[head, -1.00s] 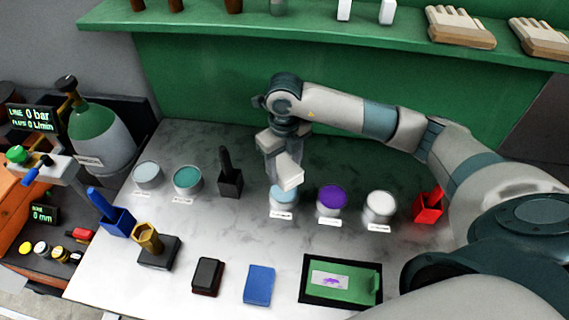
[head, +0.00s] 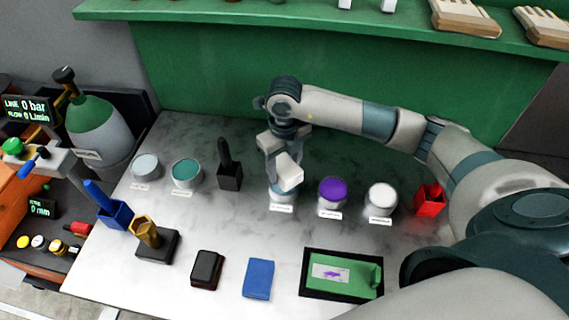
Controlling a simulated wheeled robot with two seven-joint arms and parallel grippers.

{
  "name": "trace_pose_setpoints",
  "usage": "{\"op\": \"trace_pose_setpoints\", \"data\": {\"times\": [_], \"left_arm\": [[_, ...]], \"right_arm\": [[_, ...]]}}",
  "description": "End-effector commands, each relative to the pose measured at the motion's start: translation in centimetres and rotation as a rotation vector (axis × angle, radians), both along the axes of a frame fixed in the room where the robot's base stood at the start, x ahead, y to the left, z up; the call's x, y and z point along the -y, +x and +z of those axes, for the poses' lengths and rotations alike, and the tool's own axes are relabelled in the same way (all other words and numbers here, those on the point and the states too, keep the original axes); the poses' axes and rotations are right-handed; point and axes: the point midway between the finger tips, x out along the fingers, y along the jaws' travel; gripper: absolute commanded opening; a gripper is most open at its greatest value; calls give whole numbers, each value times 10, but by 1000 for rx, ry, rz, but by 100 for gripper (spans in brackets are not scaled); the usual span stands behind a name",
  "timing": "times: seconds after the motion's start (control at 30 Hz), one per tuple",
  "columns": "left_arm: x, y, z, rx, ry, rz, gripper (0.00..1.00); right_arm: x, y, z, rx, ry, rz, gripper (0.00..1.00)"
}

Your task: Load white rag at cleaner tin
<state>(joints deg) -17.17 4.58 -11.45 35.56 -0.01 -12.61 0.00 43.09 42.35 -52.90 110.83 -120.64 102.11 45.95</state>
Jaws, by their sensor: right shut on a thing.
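My right gripper (head: 285,178) points down from the right arm, right over a tin (head: 282,196) in the middle of the row, and hides most of its top. A pale, blocky shape shows at the gripper's lower end. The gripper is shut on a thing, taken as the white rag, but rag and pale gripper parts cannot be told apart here. Other tins in the row have a pale grey top (head: 146,165), a teal top (head: 187,172), a purple top (head: 333,190) and a white top (head: 382,197). Their labels are too small to read. My left gripper is not in view.
A black upright holder (head: 228,170), a blue holder (head: 113,213), a brass hexagonal piece on a dark base (head: 157,246) and a red holder (head: 430,198) stand around the tins.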

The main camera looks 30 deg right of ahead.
Motion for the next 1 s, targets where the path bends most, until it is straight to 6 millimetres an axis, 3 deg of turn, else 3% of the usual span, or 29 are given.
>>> {"op": "trace_pose_setpoints", "data": {"times": [0.3,1.0], "left_arm": [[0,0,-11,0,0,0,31],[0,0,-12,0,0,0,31]], "right_arm": [[0,0,-24,-2,0,-1,33],[0,0,-26,-1,0,0,33]]}}
